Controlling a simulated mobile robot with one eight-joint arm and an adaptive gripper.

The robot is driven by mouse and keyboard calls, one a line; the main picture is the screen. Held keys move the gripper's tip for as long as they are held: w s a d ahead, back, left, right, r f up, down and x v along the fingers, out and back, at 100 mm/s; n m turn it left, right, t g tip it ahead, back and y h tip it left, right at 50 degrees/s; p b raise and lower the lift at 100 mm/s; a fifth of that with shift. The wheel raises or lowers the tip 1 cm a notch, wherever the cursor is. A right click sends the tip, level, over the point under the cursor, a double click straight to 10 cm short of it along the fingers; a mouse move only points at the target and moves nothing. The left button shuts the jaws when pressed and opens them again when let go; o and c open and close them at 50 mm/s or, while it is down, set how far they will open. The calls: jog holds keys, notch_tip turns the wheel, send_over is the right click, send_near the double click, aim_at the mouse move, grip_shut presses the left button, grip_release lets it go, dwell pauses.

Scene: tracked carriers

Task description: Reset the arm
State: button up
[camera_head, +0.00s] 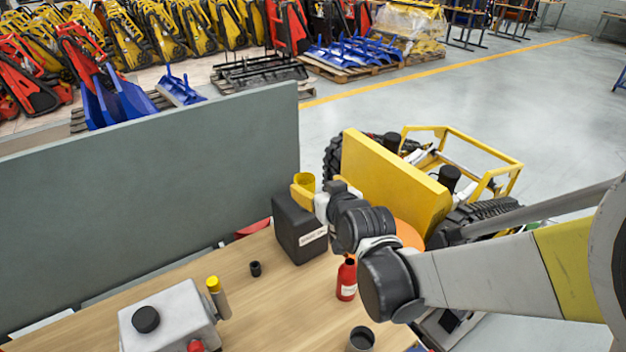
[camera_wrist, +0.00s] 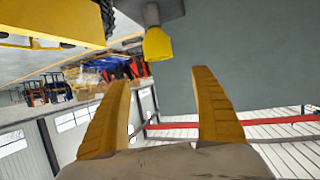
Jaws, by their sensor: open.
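My gripper (camera_head: 300,188) is at the end of my arm, which reaches in from the right over the wooden workbench. Its yellow fingers are partly hidden in the head view, close to the top of a black canister (camera_head: 292,232) with a white label. In the wrist view my gripper (camera_wrist: 160,78) shows two yellow fingers spread apart, with nothing between them. A grey piece with a yellow cap (camera_wrist: 157,44) shows beyond the fingertips. I cannot tell whether the fingers touch the canister.
The bench (camera_head: 240,285) carries a red bottle (camera_head: 347,279), a grey control box (camera_head: 165,312), a yellow-topped cylinder (camera_head: 218,298), a small black cap (camera_head: 255,268) and a dark cup (camera_head: 361,339). A grey panel (camera_head: 150,195) stands behind. A yellow wheeled vehicle (camera_head: 395,185) stands right of the bench.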

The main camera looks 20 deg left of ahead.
jog(key=shift+s+d+r, duration=0.15)
jog(key=shift+s+d, duration=0.1)
jog(key=shift+s, duration=0.05)
jog(key=s+d+f+m+g+h+b, duration=0.1)
jog(key=s+d+m+h+b, duration=0.15)
jog(key=s+d, duration=0.7)
jog(key=s+d+f+m+g+h+b, duration=0.1)
jog(key=s+d+m+h+b, duration=0.2)
jog(key=d, duration=1.4)
jog(key=s+d+f+m+g+h+b, duration=0.1)
jog(key=s+d+f, duration=0.3)
jog(key=s+d, duration=0.4)
jog(key=shift+s+f+g+h+b, duration=0.2)
jog(key=shift+s+g+h+b, duration=0.25)
jog(key=shift+g+h+b, duration=0.2)
